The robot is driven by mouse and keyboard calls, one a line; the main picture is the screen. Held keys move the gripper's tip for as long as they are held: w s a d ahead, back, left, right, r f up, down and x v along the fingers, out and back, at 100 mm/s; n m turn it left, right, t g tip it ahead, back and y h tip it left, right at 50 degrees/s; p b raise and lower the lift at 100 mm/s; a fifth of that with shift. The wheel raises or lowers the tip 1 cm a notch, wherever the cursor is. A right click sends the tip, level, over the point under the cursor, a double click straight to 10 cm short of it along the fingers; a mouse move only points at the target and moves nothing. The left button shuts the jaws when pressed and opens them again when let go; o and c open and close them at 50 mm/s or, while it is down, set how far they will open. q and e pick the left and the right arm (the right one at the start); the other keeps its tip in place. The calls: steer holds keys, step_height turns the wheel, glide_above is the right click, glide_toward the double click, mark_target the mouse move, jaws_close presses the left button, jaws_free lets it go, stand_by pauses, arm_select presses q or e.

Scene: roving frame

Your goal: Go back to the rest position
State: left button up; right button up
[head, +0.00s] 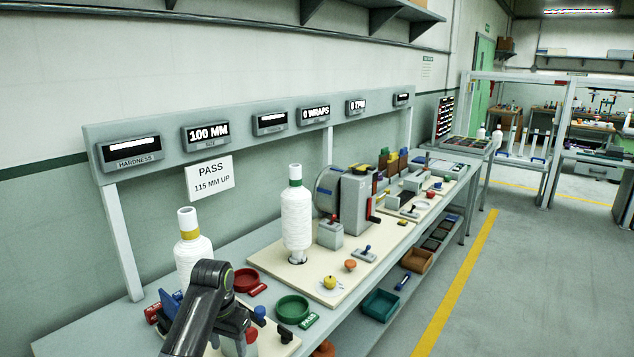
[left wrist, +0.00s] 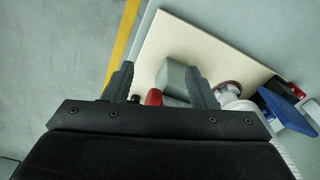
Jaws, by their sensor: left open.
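My left gripper (head: 238,322) is at the bottom left of the head view, above the near end of the workbench. In the left wrist view its two fingers (left wrist: 163,82) are apart and nothing is held between them. A grey box (left wrist: 172,78) and a red knob (left wrist: 153,97) show beyond the fingers, on a cream board (left wrist: 190,38). In the head view my arm partly hides that end of the bench. My right gripper is in neither view.
White spools stand on the bench, one near (head: 190,250) and one farther along (head: 296,215). A red dish (head: 246,280) and a green dish (head: 293,308) lie close to my left gripper. The floor right of the yellow line (head: 455,285) is clear.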

arm_select(q)
steer(key=s+a+f+n+t, duration=0.1)
steer(key=s+a+f, duration=0.2)
steer(key=s+f, duration=0.45)
steer(key=s+a+f+n, duration=0.1)
steer(key=s+a+f, duration=0.35)
steer(key=s, duration=0.55)
steer(key=s+a+r+n+t+y, duration=0.1)
steer(key=s+a+r, duration=0.1)
steer(key=s, duration=0.9)
steer(key=s+a+r+n+t+y, duration=0.1)
steer(key=s, duration=1)
step_height(320, 180, down, 29)
steer(key=a+g+b, duration=0.1)
steer(key=a+b, duration=0.1)
steer(key=b, duration=0.2)
steer(key=s+d+f+g+b, duration=0.1)
steer(key=s+f+b, duration=0.1)
steer(key=s+f, duration=1.3)
step_height(320, 180, down, 3)
steer(key=shift+s+d+f+g+h+b, duration=0.1)
steer(key=shift+s+d+g+h+b, duration=0.2)
steer(key=shift+s+h+b, duration=0.1)
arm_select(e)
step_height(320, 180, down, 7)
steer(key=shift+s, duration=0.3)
